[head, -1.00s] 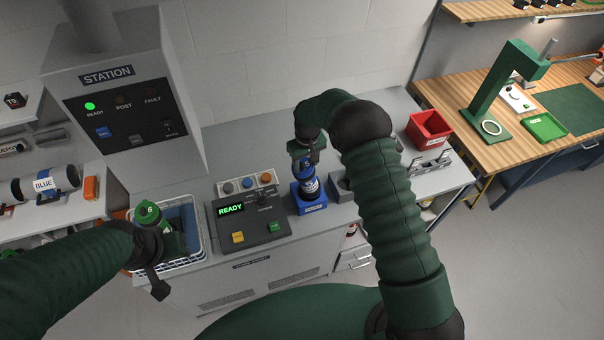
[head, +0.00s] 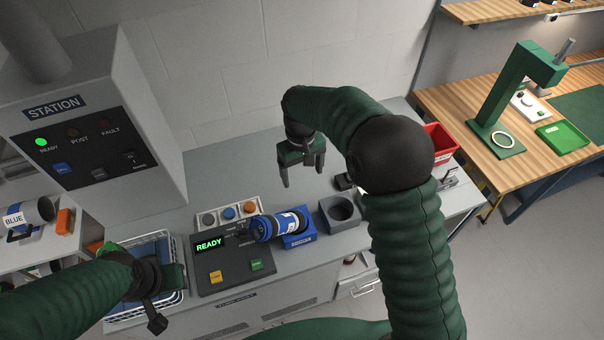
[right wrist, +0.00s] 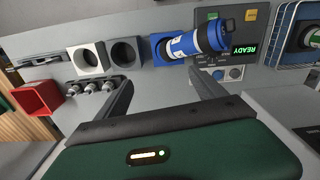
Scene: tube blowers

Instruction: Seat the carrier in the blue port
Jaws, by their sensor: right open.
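The blue carrier (head: 275,225), with a white label and dark end, leans far over to the left at the blue port (head: 298,241). Its dark end lies over the control console. It also shows in the right wrist view (right wrist: 188,44), nearly lying down. Whether its lower end is still inside the port is hidden. My right gripper (head: 302,183) is open and empty, above the counter behind the port and apart from the carrier; its spread fingers show in the right wrist view (right wrist: 163,92). My left gripper (head: 160,300) is by the basket; its fingers are unclear.
The console (head: 238,262) reads READY, left of the port. A grey port block (head: 326,226) stands right of the blue one. A white wire basket (head: 176,300) is at the left, and a red bin (head: 440,143) at the right.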

